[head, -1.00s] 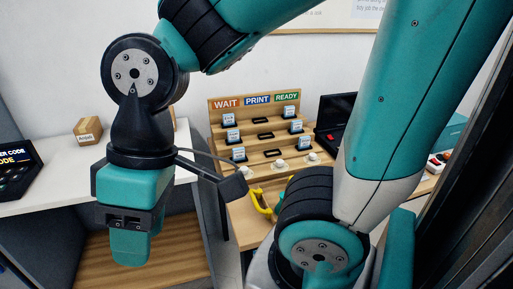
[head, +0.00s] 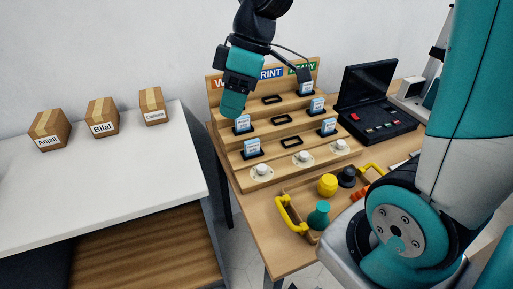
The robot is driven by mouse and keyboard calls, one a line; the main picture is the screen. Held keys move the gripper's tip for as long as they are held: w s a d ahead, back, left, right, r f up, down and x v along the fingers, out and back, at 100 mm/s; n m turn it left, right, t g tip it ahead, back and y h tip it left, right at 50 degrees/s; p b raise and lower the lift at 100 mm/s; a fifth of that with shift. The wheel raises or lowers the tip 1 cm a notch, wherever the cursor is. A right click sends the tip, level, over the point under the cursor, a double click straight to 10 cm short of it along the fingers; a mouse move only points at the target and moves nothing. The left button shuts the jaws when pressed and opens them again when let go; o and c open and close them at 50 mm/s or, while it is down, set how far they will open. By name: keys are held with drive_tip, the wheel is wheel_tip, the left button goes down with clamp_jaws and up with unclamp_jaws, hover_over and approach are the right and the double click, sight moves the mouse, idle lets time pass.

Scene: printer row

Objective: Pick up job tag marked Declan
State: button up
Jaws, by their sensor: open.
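A stepped wooden rack (head: 226,150) on the wooden table holds several blue-and-white job tags in black holders. Tags show at the left of the middle row (head: 242,123), left of the lower row (head: 252,148), right of the lower row (head: 328,127), right of the middle row (head: 318,106) and upper right (head: 306,88). Their names are too small to read, so I cannot tell which is marked Declan. My gripper (head: 233,104) is open, with its teal tip in front of the rack's upper left, seemingly empty. It covers part of the WAIT heading and upper left slot.
White knobs (head: 303,157) line the rack's front. A yellow-handled tray (head: 290,216) holds a yellow piece (head: 327,184) and a green piece (head: 319,214). An open black case (head: 378,117) stands right. Boxes labelled Anjali (head: 49,130) and Bilal (head: 103,117) sit on the white counter (head: 90,190).

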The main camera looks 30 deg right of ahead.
drive_tip(key=w+d+f+n, duration=0.3)
drive_tip(key=w+d+f, duration=0.2)
drive_tip(key=w+d, duration=0.4)
drive_tip(key=n+b, duration=0.1)
drive_tip(key=n, duration=0.1)
hover_over(253, 140)
drive_tip(key=d, duration=0.1)
drive_tip(key=f, duration=1.3)
drive_tip(key=shift+s+d+f, duration=0.1)
drive_tip(key=shift+s+f, duration=0.25)
drive_tip(key=shift+t, duration=0.3)
drive_tip(key=shift+d+p+x, duration=0.15)
drive_tip(key=shift+p+x, duration=0.05)
drive_tip(key=shift+x, duration=1.3)
drive_tip(key=shift+d+p+x, duration=0.15)
drive_tip(key=shift+p+x, duration=0.05)
drive_tip(key=shift+x, duration=1.3)
drive_tip(key=shift+f, duration=0.1)
clamp_jaws()
